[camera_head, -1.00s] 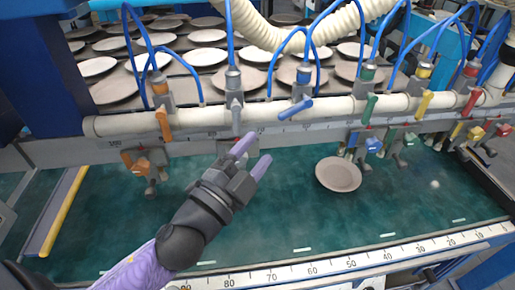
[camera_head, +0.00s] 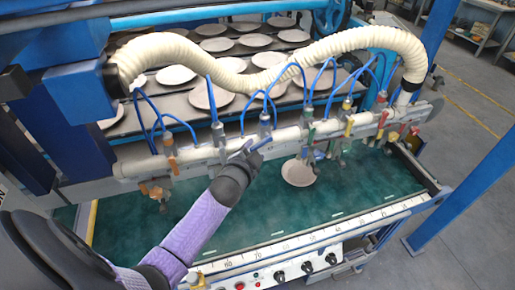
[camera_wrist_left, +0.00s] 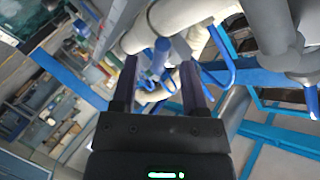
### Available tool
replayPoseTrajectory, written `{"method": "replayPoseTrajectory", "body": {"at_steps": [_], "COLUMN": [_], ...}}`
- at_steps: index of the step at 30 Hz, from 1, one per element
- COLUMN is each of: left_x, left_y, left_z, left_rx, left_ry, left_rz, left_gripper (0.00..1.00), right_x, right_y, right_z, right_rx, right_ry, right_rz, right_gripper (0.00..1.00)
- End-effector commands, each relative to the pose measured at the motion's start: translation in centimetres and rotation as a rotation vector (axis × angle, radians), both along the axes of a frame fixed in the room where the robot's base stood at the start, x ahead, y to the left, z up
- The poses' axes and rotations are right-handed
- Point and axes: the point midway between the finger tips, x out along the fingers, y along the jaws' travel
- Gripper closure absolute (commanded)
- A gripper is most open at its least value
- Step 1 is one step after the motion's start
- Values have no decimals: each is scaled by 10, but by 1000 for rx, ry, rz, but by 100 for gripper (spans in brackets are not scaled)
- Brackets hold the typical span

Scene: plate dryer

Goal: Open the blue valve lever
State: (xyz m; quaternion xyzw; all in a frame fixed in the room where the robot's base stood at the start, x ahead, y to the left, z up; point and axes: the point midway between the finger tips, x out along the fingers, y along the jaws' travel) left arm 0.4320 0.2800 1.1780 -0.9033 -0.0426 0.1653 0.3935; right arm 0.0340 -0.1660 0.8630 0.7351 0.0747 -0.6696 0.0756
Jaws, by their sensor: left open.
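The blue valve lever (camera_head: 261,142) sits on the cream pipe (camera_head: 205,152) that runs across the machine. In the left wrist view the blue lever (camera_wrist_left: 160,55) shows between the fingertips, with a gap on both sides. My left gripper (camera_head: 243,154) is open at the pipe, close to the lever. In the left wrist view the two fingers of my left gripper (camera_wrist_left: 160,74) are spread and hold nothing. I cannot tell whether a finger touches the lever. My right gripper is not in view.
An orange lever (camera_head: 171,163) is to the left on the pipe; green (camera_head: 311,136), yellow (camera_head: 349,126) and red (camera_head: 382,119) levers are to the right. A plate (camera_head: 299,172) is on the green belt (camera_head: 265,210). A ribbed hose (camera_head: 260,82) arches above.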

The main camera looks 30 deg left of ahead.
Motion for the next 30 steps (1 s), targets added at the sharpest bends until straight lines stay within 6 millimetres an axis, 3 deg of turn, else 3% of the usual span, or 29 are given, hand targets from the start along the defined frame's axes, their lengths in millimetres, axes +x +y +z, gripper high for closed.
{"method": "replayPoseTrajectory", "body": {"at_steps": [4, 12, 13, 21, 30], "left_x": [15, 18, 18, 18, 18], "left_y": [3, 4, 4, 4, 4], "left_z": [-5, -5, -5, -5, -5], "left_rx": [0, 0, 0, 0, -3], "left_ry": [-1, 1, 1, 0, -3], "left_rz": [-1, -1, -1, -1, -1], "left_gripper": [43, 43, 45, 100, 100], "right_x": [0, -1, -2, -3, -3], "right_y": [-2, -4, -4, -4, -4], "right_z": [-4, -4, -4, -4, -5], "right_rx": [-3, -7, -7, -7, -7], "right_ry": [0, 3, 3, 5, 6], "right_rz": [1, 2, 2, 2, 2], "right_gripper": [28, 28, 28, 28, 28]}}
